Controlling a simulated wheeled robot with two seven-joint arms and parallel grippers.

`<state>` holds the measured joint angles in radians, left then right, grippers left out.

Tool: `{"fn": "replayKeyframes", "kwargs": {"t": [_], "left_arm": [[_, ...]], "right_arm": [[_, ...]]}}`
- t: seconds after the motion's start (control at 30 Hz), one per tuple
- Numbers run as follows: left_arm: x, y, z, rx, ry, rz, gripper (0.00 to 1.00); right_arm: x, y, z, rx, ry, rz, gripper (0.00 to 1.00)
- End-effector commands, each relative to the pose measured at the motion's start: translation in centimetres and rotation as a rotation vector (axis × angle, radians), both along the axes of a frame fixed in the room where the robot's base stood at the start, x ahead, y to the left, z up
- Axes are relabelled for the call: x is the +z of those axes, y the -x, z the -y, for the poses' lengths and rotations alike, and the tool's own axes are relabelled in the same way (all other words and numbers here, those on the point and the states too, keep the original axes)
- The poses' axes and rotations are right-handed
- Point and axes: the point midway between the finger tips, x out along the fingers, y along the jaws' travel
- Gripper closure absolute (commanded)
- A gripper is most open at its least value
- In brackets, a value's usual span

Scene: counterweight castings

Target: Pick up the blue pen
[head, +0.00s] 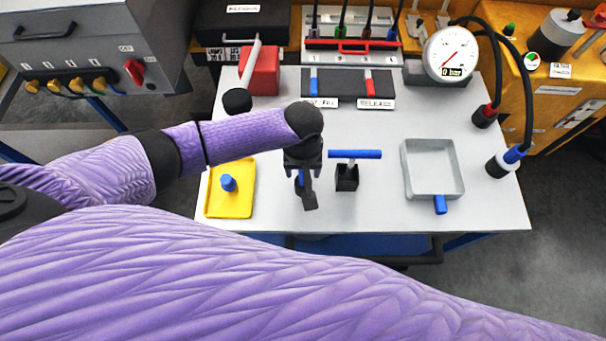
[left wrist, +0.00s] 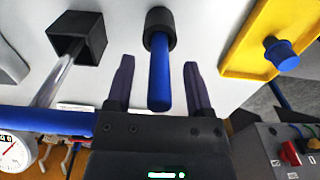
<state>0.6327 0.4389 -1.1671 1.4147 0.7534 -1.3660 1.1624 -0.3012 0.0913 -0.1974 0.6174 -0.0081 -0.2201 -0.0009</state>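The blue pen (left wrist: 160,75) stands in a round black holder (left wrist: 159,24) in the left wrist view. In the head view only a bit of blue (head: 299,180) shows behind my gripper. My left gripper (left wrist: 158,63) is open, with one finger on each side of the pen and visible gaps between. It also shows in the head view (head: 307,186), over the front middle of the table. Whether the fingers are level with the pen is hard to tell. My right gripper is in neither view.
Close to the right of my left gripper, a blue T-handle (head: 355,154) stands in a square black holder (head: 346,180). A yellow tray (head: 240,201) with a blue knobbed piece (head: 228,183) lies left. A grey tray (head: 409,172) and a pressure gauge (head: 450,53) are right.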

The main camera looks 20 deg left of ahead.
Motion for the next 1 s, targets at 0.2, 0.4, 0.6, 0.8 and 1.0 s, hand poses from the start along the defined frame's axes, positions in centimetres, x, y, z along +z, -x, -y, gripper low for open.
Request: {"fn": "replayKeyframes", "kwargs": {"t": [0.2,0.4,0.6,0.8,1.0], "left_arm": [[0.0,0.0,0.0,0.0,0.0,0.0,0.8],[0.0,0.0,0.0,0.0,0.0,0.0,1.0],[0.0,0.0,0.0,0.0,0.0,0.0,1.0],[3.2,0.0,0.0,-0.001,0.002,0.003,1.0],[8.3,0.0,0.0,-0.001,0.003,0.002,1.0]], "right_arm": [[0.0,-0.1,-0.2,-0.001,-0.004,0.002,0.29],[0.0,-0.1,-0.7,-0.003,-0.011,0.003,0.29],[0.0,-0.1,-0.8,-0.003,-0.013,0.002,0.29],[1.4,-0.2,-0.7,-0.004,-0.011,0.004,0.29],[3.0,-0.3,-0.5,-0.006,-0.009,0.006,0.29]]}}
